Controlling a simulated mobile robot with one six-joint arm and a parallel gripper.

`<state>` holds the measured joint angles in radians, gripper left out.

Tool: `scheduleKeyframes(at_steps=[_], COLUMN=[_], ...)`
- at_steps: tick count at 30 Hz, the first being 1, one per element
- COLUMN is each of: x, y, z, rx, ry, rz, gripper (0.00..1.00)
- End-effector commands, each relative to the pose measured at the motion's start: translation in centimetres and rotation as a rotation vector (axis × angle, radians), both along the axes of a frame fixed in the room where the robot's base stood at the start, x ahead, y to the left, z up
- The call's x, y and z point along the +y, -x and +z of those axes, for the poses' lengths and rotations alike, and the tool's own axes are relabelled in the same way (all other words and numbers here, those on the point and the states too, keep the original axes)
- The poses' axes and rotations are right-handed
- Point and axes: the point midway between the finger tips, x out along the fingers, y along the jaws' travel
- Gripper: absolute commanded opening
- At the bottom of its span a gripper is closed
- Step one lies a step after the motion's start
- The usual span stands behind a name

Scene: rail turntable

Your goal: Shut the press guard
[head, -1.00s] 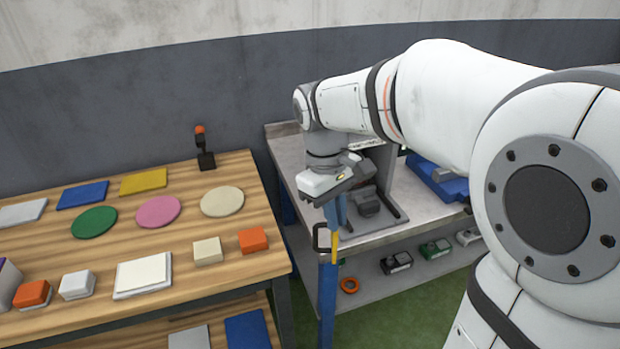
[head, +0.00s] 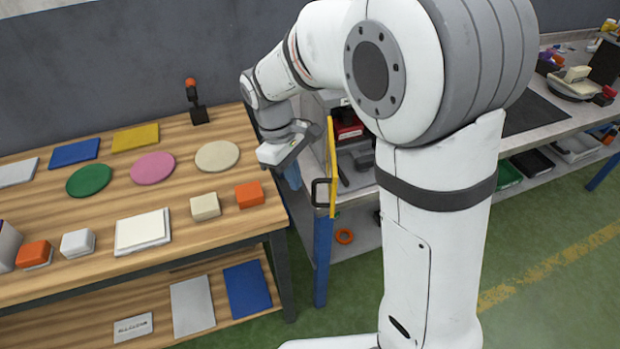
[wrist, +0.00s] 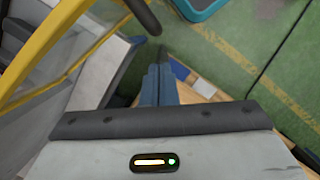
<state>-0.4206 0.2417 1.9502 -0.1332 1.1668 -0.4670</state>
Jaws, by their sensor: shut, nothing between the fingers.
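The press guard (head: 332,165) is a clear panel with a yellow frame. It stands swung out from the press (head: 358,160) at the left end of the grey bench, seen nearly edge-on. Its black handle (head: 320,194) is at the near edge. My gripper (head: 292,176) has blue fingers, shut and empty, just left of the guard and apart from it in the head view. In the wrist view, the shut fingertips (wrist: 158,72) point past the yellow guard frame (wrist: 40,45) at upper left, and the dark handle (wrist: 143,14) is near the tips. My arm hides part of the press.
A wooden table (head: 120,225) with coloured discs, plates and small blocks stands close on the left, with a lever (head: 195,102) at its back. A blue bench leg (head: 322,260) is below the guard. Green floor (head: 560,240) is open at right.

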Motion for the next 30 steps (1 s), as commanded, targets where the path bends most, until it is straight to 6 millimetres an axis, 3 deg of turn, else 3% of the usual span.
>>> scheduleKeyframes(at_steps=[6,17,18,30], x=[-2.2,-2.7,-3.8,-3.0], y=[1.4,1.7,1.7,2.3], z=[0.3,0.2,0.2,0.2], rx=[-0.003,-0.003,-0.003,-0.003], ry=[-0.001,0.0,0.0,0.0], rz=[-0.004,-0.005,-0.013,0.074], gripper=[0.0,0.0,0.0,0.0])
